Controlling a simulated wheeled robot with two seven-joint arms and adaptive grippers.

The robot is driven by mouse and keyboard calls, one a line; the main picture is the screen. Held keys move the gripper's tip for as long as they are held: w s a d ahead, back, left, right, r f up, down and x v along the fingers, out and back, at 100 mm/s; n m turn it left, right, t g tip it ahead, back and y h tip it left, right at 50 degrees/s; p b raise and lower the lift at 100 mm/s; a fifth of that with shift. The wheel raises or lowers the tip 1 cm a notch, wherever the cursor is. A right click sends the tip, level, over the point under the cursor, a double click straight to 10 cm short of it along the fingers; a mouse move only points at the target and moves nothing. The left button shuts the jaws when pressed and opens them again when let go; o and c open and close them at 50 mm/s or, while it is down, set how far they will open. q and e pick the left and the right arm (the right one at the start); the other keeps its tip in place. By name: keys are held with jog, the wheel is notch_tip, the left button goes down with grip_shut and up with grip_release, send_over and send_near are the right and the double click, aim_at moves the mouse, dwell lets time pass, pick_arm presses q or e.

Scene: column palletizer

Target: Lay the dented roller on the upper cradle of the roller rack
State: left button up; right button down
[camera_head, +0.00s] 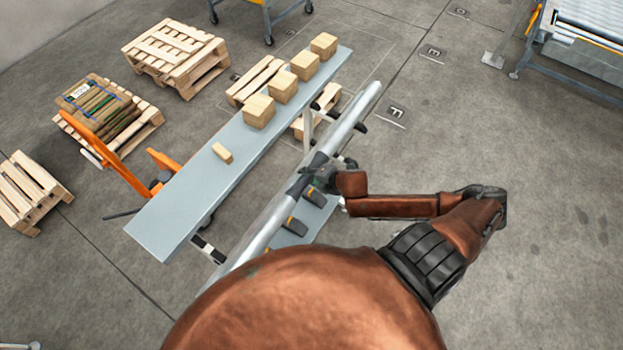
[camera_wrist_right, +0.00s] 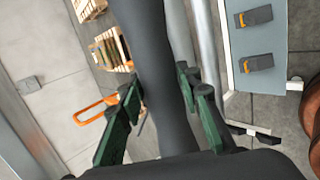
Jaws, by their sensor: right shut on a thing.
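A long grey roller (camera_head: 349,116) runs diagonally through the middle of the head view, with dark bands near its middle. My right gripper (camera_head: 305,180) is shut on it there. In the right wrist view the green finger pads of this gripper (camera_wrist_right: 163,105) stand on either side of the dark part of the roller (camera_wrist_right: 158,60). I cannot make out a dent. The roller rack shows partly, with a pale post (camera_head: 307,133) and dark-tipped arms (camera_head: 208,249) beside and below the roller. I cannot tell whether the roller touches a cradle. My left gripper is not in view.
A long grey table (camera_head: 175,215) with several wooden blocks (camera_head: 258,111) lies left of the roller. A low shelf (camera_head: 318,220) holds two dark, orange-marked blocks (camera_head: 294,226). An orange pallet jack (camera_head: 113,150) and pallets (camera_head: 178,55) stand farther left.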

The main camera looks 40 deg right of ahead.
jog(key=shift+w+a+b, duration=1.5)
jog(key=shift+w+b, duration=0.4)
jog(key=shift+w, duration=2.3)
jog(key=shift+w+a+b, duration=1.45)
jog(key=shift+w+b, duration=0.45)
jog(key=shift+w, duration=2.3)
notch_tip(320, 180, down, 7)
jog(key=b, duration=0.2)
jog(key=shift+b, duration=0.35)
jog(key=c, duration=1.4)
grip_release()
jog(key=shift+s, duration=0.1)
jog(key=shift+c, duration=0.2)
jog(key=shift+o, duration=0.6)
jog(key=shift+f, duration=0.1)
